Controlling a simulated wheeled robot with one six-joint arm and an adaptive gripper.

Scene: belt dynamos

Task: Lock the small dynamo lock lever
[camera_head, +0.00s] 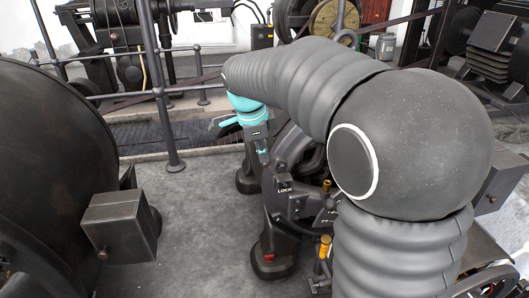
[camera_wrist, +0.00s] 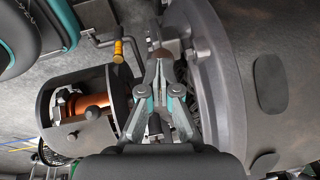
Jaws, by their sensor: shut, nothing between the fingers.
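My gripper (camera_wrist: 159,72) shows in the wrist view, its fingers together, empty and pointing up the picture between the dynamo's parts. In the head view my arm reaches over the small dynamo (camera_head: 297,208), with the teal wrist above its far side; the fingertips cannot be made out there. The dynamo carries a white LOCK marking. A yellow-handled lever (camera_head: 325,247) stands at its near side. A bent lever with a yellow grip (camera_wrist: 118,50) shows in the wrist view, left of the fingertips and apart from them. I cannot tell which part is the lock lever.
In the wrist view an open round housing (camera_wrist: 60,92) with a copper-coloured core is left of the fingers, and a large grey disc (camera_wrist: 222,85) is close on the right. In the head view a big dark wheel (camera_head: 50,170) stands left; railings (camera_head: 164,90) stand behind.

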